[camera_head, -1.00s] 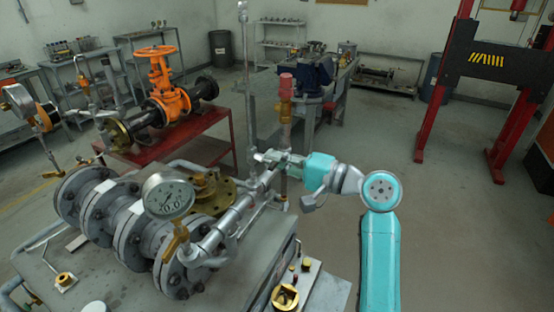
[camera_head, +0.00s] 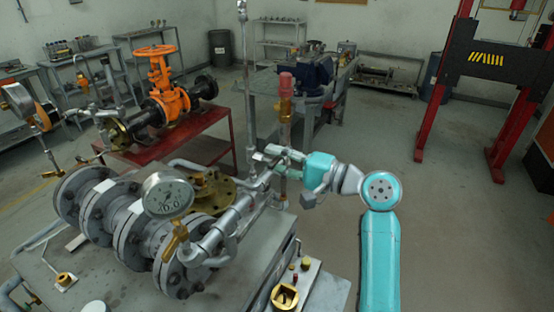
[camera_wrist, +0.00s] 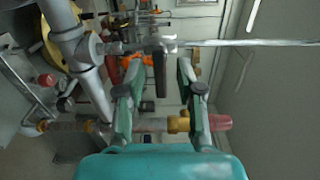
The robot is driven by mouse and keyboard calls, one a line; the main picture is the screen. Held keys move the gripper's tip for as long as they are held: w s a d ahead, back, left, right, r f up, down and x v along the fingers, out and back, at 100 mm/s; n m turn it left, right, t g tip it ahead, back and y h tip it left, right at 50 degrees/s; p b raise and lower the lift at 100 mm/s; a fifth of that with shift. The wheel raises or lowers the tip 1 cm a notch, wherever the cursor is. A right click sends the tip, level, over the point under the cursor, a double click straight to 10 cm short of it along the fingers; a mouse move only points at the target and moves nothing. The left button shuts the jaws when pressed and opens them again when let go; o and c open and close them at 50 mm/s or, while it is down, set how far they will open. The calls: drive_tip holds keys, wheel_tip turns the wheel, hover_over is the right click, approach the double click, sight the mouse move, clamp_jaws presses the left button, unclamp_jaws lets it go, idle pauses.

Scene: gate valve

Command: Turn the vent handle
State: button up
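The vent handle (camera_wrist: 160,72) is a dark, narrow lever on a grey fitting (camera_wrist: 158,44) in the wrist view. It points back toward my gripper (camera_wrist: 159,66), which is open. One finger is on each side of the lever, with a visible gap on both sides, and neither seems to touch it. In the head view my gripper (camera_head: 270,155) is by the foot of the tall thin pipe (camera_head: 248,95). The handle is too small there to make out clearly, and the fingers partly hide it.
A brass valve with a red cap (camera_head: 287,82) stands close to my gripper; its red end (camera_wrist: 220,122) shows at lower right in the wrist view. A pressure gauge (camera_head: 168,193) and flanged pipes (camera_head: 130,235) are at left. The floor at right is open.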

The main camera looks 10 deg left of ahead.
drive_tip(key=v, duration=1.2)
